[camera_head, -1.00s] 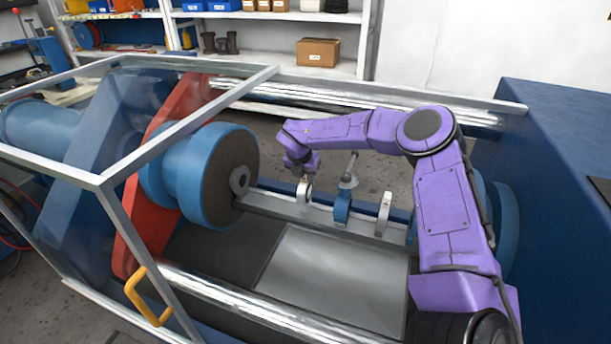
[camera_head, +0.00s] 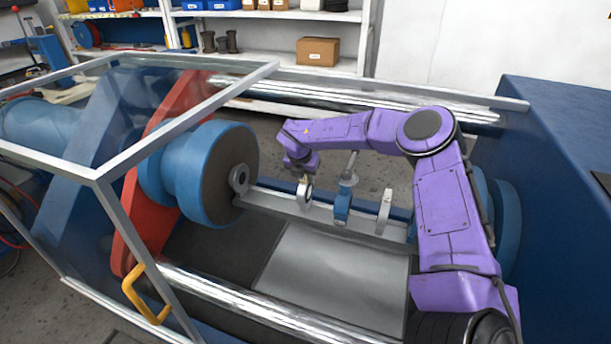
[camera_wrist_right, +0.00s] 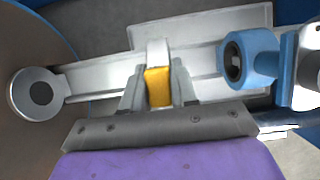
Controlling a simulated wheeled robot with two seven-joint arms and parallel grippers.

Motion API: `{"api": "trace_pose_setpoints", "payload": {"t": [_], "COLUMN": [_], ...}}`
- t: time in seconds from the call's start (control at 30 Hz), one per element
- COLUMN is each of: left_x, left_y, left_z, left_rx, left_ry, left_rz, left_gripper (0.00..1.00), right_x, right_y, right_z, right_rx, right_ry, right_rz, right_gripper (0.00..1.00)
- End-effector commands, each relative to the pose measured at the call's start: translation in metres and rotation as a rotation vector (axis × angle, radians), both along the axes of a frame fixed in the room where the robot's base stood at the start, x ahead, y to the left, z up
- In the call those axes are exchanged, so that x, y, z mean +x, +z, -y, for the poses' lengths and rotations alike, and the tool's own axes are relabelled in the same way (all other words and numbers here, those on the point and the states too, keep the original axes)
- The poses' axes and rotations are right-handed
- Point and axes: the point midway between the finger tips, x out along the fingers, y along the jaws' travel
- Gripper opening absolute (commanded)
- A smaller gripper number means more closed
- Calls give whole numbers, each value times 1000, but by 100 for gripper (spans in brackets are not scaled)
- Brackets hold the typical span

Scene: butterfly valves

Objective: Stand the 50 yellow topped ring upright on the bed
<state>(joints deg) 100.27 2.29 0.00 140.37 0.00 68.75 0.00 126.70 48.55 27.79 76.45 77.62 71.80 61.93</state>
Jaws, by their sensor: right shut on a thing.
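The yellow topped ring (camera_head: 304,194) shows as a pale, upright ring at the bed in the head view. In the right wrist view its yellow top (camera_wrist_right: 158,88) sits between the fingers of my right gripper (camera_wrist_right: 159,95). My right gripper (camera_head: 304,177) is shut on the ring from above. The ring's lower edge is at the pale bed rail (camera_head: 275,207); I cannot tell whether it touches. The blue valve body (camera_head: 342,207) with a stem stands to its right, also seen in the right wrist view (camera_wrist_right: 250,60). My left gripper is not in view.
A pale upright ring (camera_head: 384,211) stands farther right on the rail. The large blue and brown head (camera_head: 215,175) with a small grey hub (camera_head: 239,178) lies to the left. A clear-panelled guard frame (camera_head: 100,180) and polished bars (camera_head: 240,305) surround the bed.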

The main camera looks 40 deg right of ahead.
Motion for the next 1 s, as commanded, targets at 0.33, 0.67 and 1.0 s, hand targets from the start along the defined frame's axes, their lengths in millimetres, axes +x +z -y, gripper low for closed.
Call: {"api": "trace_pose_setpoints", "payload": {"t": [0.33, 0.67, 1.0], "left_x": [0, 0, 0], "left_y": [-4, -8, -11], "left_z": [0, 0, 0], "left_rx": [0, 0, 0], "left_ry": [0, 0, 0], "left_rz": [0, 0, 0], "left_gripper": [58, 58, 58], "right_x": [0, 0, 1], "right_y": [-4, -8, -11], "right_z": [0, 0, 0], "right_rx": [0, 0, 0], "right_ry": [0, 0, 1], "right_rz": [1, 1, 2], "right_gripper": [0, 0, 0]}}
